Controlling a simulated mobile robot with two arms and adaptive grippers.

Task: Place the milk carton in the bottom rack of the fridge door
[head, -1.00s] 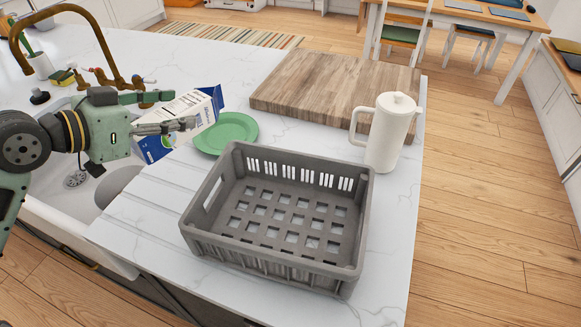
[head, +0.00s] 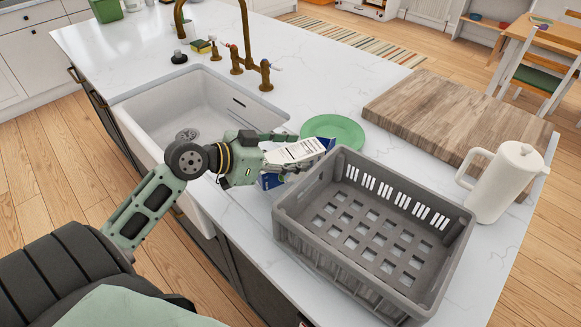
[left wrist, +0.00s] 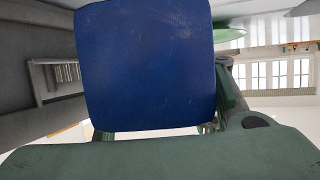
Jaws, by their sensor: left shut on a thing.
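The milk carton (head: 296,152), white with blue parts, lies tilted on its side in my left gripper (head: 282,153). The gripper is shut on it, between the sink and the grey crate, just in front of the green plate. In the left wrist view, a flat blue face of the carton (left wrist: 146,65) fills the middle and hides much of the fingers. I cannot tell how high the carton is above the counter. My right gripper is not in view. No fridge or door rack shows in these frames.
The grey crate (head: 292,214) stands empty close right of the carton. Behind are the green plate (head: 335,130), a wooden board (head: 440,112) and a white jug (head: 507,183). The sink (head: 150,108) and brass tap (head: 250,65) lie left. Wooden floor is free at lower left.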

